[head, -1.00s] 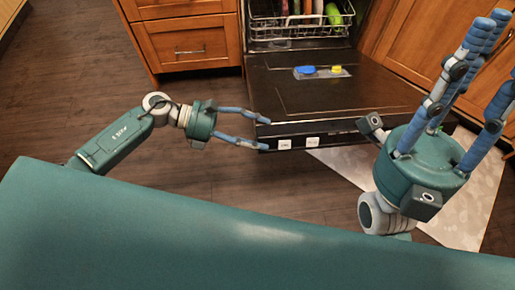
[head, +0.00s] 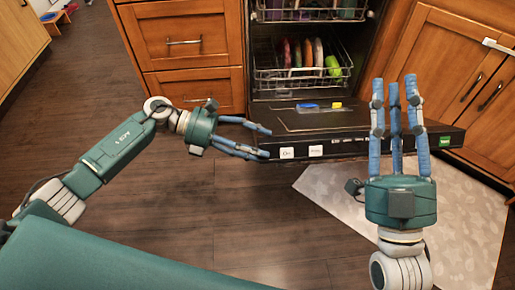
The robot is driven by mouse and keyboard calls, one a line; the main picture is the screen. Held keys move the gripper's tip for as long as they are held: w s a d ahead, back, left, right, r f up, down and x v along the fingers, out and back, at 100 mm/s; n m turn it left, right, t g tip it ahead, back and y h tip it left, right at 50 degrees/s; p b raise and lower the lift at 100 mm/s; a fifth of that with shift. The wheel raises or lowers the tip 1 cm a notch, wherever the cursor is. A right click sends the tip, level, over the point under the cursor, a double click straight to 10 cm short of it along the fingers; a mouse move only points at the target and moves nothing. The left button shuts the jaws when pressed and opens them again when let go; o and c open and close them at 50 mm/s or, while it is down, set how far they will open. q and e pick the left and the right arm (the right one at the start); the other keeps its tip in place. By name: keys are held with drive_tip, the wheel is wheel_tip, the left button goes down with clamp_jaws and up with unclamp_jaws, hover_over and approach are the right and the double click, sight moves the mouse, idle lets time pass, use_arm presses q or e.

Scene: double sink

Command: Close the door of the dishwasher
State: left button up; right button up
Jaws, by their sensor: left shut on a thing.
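The black dishwasher door (head: 300,124) hangs open in front of the dishwasher (head: 297,35). Its inner face looks strongly foreshortened, and its front edge carries white labels and a green one. My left gripper (head: 268,143) is at the left front corner of the door, with its blue fingers closed on the door's edge. My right gripper (head: 397,82) points upward in front of the door's right part. Its blue fingers are apart with nothing between them, and it hides part of the door's edge.
Lower (head: 268,78) and upper (head: 275,15) racks are inside the dishwasher; the lower holds plates and a green item. A blue and yellow item (head: 307,106) lies on the door. Wooden drawers (head: 195,45) stand left, cabinets (head: 450,60) right. A pale mat (head: 455,215) lies on the floor.

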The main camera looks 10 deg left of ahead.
clamp_jaws()
drive_tip(key=w+d+f+n+g, duration=0.1)
drive_tip(key=w+d+f+n, duration=0.25)
drive_tip(key=f+n, duration=0.55)
drive_tip(key=w+d+f+n+g, duration=0.1)
drive_tip(key=w+d+f+n, duration=0.1)
drive_tip(key=d+f+n, duration=0.5)
drive_tip(key=s+d+f+n+g, duration=0.2)
drive_tip(key=d+f+n, duration=0.5)
drive_tip(key=f+n, duration=0.3)
drive_tip(key=s+d+f+n+g, duration=0.1)
drive_tip(key=s+d+f+n, duration=0.1)
drive_tip(key=d+f+n, duration=0.7)
drive_tip(key=w+a+r, duration=0.2)
drive_tip(key=w+a, duration=0.1)
drive_tip(key=w, duration=0.2)
drive_tip(key=w+a+r+n, duration=0.1)
drive_tip(key=w+a, duration=0.2)
drive_tip(key=w, duration=0.3)
drive_tip(key=shift+w+r+n, duration=0.3)
drive_tip(key=shift+r, duration=0.05)
